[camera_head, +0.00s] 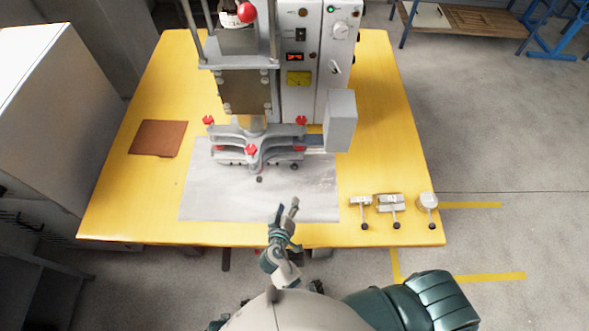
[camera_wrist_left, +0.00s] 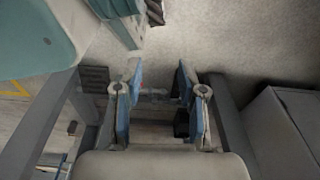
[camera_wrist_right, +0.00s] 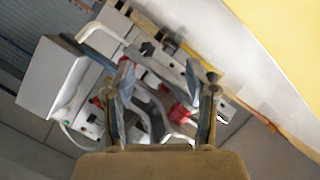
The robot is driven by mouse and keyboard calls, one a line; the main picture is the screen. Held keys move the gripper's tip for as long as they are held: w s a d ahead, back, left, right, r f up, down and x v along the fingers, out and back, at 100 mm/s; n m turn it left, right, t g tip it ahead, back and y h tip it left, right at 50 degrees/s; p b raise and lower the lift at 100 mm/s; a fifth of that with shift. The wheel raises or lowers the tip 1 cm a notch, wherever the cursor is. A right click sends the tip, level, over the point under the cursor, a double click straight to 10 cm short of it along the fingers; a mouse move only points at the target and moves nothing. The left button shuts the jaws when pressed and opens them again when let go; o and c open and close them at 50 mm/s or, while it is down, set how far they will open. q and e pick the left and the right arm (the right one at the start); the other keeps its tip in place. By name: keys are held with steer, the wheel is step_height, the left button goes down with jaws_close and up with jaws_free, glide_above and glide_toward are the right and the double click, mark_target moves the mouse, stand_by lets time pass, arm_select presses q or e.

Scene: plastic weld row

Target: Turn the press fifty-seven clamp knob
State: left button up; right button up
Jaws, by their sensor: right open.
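A grey press (camera_head: 244,92) with a control box (camera_head: 301,60) stands at the back of the yellow table. Its clamp frame (camera_head: 240,135) carries several red knobs, among them a front knob (camera_head: 251,150), a left knob (camera_head: 208,121) and a right knob (camera_head: 302,121). I cannot tell which is the named one. My right gripper (camera_head: 287,206) is open and empty, in front of the clamp and apart from it. Its wrist view shows a red knob (camera_wrist_right: 180,113) beyond the spread fingers. My left gripper (camera_wrist_left: 156,75) shows only in its own wrist view, open and empty.
A brown pad (camera_head: 158,138) lies at the table's left. Three small metal pieces with dark-tipped handles, one a round piece (camera_head: 427,201), stand at the front right. A grey sheet (camera_head: 205,195) lies under the clamp. A grey block (camera_head: 340,121) juts out right of it.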

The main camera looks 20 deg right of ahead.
steer(key=s+d+r+m+y+p, duration=0.2)
steer(key=s+r+m+y+p, duration=0.15)
steer(key=r+m, duration=0.35)
glide_toward(294, 169)
steer(key=shift+t+h, duration=0.3)
steer(key=shift+h, duration=0.15)
steer(key=x, duration=0.8)
steer(key=shift+w+a+f+p, duration=0.1)
steer(key=shift+a+f+p, duration=0.1)
steer(key=shift+f+p, duration=0.2)
arm_select(q)
steer(key=s+a+f, duration=0.2)
steer(key=s, duration=1)
steer(key=shift+a+f+g, duration=0.2)
steer(key=shift+f+g, duration=0.1)
steer(key=shift+f, duration=0.05)
steer(key=shift+s, duration=0.1)
arm_select(e)
steer(key=shift+c, duration=0.2)
